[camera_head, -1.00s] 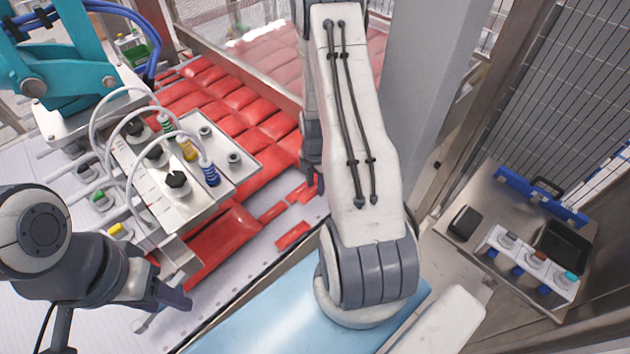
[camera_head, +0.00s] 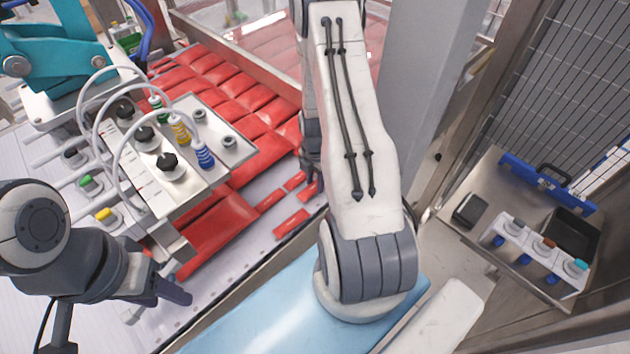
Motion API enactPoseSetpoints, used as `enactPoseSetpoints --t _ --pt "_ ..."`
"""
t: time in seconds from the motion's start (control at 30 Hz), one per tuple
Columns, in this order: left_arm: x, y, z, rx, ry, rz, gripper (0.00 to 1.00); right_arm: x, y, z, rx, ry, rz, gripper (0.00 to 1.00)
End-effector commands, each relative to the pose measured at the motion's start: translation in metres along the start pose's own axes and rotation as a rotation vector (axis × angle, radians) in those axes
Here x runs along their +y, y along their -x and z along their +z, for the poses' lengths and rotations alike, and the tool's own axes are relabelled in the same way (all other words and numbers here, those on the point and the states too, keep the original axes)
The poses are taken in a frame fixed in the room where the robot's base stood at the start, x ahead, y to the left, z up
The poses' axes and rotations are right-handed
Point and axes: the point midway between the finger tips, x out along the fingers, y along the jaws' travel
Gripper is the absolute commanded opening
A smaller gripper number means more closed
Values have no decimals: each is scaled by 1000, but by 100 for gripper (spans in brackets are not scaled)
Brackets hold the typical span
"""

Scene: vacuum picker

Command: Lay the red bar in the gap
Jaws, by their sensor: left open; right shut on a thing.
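Short red pieces lie nearby on the pale conveyor: one (camera_head: 271,200), one (camera_head: 295,181) and one nearer (camera_head: 291,222). Bare pale strips separate them from the red rows; I cannot tell which is the gap. My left gripper (camera_head: 162,290) is open and empty at the lower left, over the conveyor's near edge.
The vacuum picker head (camera_head: 165,185), with hoses and coloured fittings, hangs over the red packs (camera_head: 225,85). A light blue surface (camera_head: 290,310) lies in front. A side table (camera_head: 490,205) with a black tray (camera_head: 568,238) stands at right. A grey post (camera_head: 425,90) rises behind my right arm.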

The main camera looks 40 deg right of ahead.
Motion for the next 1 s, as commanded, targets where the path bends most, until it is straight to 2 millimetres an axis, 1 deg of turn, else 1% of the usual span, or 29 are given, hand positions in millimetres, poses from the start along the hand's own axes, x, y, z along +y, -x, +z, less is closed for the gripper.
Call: enactPoseSetpoints --t 0.5,0.53,0.57,0.6,0.9,1.0 --pt "-1 -9 0 0 0 0 50 0 -11 0 0 0 0 0" --pt "-1 -8 0 0 0 0 50 0 -10 0 0 0 1 46" --pt "-1 -8 0 0 0 0 50 0 -10 0 0 0 1 58" --pt "-1 -8 0 0 0 0 50 0 -10 0 0 0 0 73" --pt "-1 -8 0 0 2 0 50 0 -10 0 0 0 0 74" --pt "-1 -10 0 0 2 0 50 0 -6 0 -1 0 1 74"
